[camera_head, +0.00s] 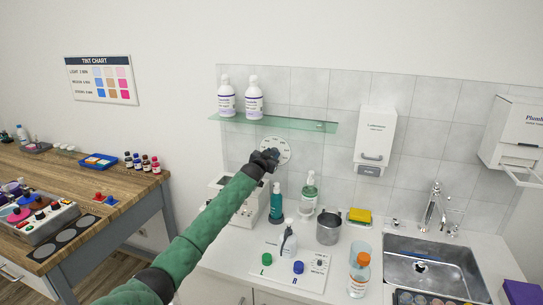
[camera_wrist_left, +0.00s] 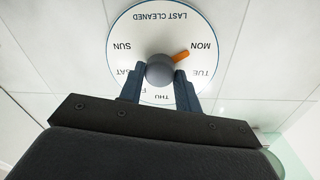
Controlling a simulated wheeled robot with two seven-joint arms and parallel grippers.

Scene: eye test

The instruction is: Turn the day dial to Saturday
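The round white day dial (camera_head: 283,146) is on the tiled wall under the glass shelf. In the left wrist view the dial (camera_wrist_left: 165,33) appears upside down, with "LAST CLEANED" and day names around it. Its grey knob (camera_wrist_left: 160,70) has an orange pointer (camera_wrist_left: 181,56) directed between MON and TUE, nearer MON. My left gripper (camera_head: 268,156) is at the dial. In the wrist view its two dark fingers (camera_wrist_left: 160,78) sit one on each side of the knob and appear to touch it. They partly cover SAT and FRI; WED is hidden. My right gripper is out of view.
The glass shelf (camera_head: 308,125) with two white bottles is just above the dial. Pump bottles (camera_head: 309,193) and a metal cup (camera_head: 329,229) stand on the counter below. A dispenser (camera_head: 375,135) hangs to the right, above the sink (camera_head: 437,258).

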